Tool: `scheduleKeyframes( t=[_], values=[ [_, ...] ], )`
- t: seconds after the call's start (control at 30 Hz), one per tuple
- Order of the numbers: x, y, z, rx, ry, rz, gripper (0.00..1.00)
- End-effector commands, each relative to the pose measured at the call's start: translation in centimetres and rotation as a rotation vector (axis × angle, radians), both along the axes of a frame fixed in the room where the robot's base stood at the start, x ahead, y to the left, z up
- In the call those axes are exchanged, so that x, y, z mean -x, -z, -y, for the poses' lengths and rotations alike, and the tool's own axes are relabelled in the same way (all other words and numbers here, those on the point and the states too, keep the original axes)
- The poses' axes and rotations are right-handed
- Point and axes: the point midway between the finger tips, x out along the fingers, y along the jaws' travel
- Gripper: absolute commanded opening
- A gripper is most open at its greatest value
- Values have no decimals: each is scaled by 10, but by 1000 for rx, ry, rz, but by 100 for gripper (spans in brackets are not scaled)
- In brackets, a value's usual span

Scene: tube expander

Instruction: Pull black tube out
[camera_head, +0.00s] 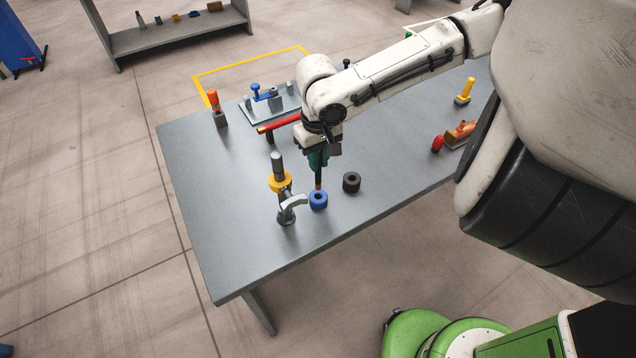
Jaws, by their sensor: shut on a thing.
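My gripper (318,163) points down over the front part of the grey table and is shut on a thin dark upright piece, which looks like the black tube (319,177). The tube's lower end has a copper-coloured part and meets the blue ring (318,200) on the tabletop. From this view I cannot tell whether the end is inside the ring's hole or just above it. The upper part of the tube is hidden by the gripper.
A metal stand with a yellow collar (280,182) and pale lever is close left of the blue ring. A dark ring (351,182) lies to its right. A red bar (278,123) and grey fixture (270,104) are behind. The table's (240,240) front-left area is clear.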

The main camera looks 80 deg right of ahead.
Motion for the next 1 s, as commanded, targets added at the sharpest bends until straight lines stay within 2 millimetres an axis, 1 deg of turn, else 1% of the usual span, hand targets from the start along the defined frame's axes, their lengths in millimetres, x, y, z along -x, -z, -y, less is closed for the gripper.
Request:
scheduleKeyframes(
  t=[1.0],
  values=[
    [0, -46, 0, 1, 1, 1, 0]
  ],
)
